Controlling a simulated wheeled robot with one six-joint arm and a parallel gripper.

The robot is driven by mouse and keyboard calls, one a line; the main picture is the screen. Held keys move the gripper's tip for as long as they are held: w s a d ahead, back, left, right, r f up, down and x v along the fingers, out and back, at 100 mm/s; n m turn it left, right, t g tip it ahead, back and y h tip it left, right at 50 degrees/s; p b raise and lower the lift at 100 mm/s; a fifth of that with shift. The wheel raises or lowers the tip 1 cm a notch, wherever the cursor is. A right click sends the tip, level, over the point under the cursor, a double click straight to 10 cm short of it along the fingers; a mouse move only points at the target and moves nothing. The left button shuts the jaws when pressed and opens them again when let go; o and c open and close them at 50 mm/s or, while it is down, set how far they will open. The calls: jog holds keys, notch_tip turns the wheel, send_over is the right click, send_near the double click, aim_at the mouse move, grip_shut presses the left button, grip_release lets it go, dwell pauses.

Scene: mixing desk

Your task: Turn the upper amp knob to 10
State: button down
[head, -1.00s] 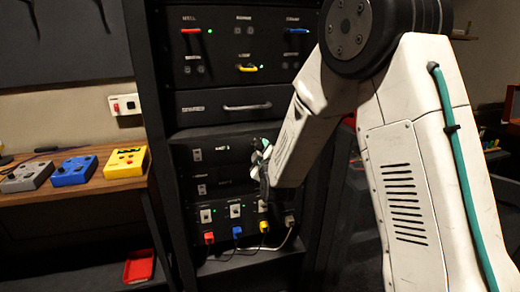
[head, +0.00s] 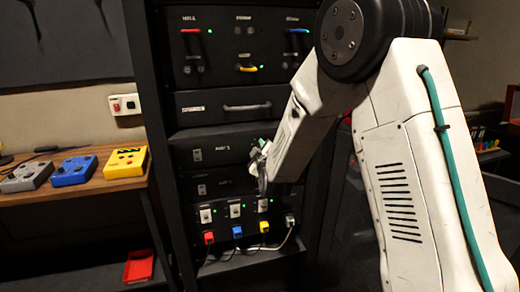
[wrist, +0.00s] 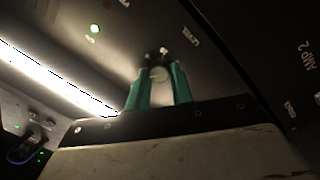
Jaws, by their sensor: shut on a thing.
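The upper amp (head: 215,152) is a dark panel in the black rack, with a switch at its left. Its round knob (wrist: 158,73) shows in the wrist view beside the word LEVEL, with pale marks around it. My gripper (wrist: 158,82) has green fingers, one on each side of the knob, and is shut on it. In the head view my gripper (head: 257,150) reaches the right part of the upper amp and hides the knob. The knob's pointer and the number it points at cannot be read.
The lower amp (head: 215,185) is directly below, and its AMP 2 label (wrist: 305,54) shows in the wrist view. Below it are several switches and coloured plugs (head: 237,232) with cables. A drawer handle (head: 247,106) sticks out above. Coloured boxes (head: 125,163) stand on the left desk.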

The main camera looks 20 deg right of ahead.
jog(key=m, duration=0.6)
jog(key=shift+d+r+m+g, duration=0.1)
jog(key=shift+m+g, duration=0.2)
jog(key=shift+m, duration=0.1)
jog(key=m, duration=0.5)
jog(key=m+y, duration=0.1)
jog(key=m, duration=0.4)
jog(key=m+y, duration=0.1)
jog(key=m, duration=0.4)
jog(key=shift+d, duration=0.25)
jog(key=shift+m+y, duration=0.3)
jog(key=c, duration=1.2)
grip_release()
jog(key=shift+c, duration=0.2)
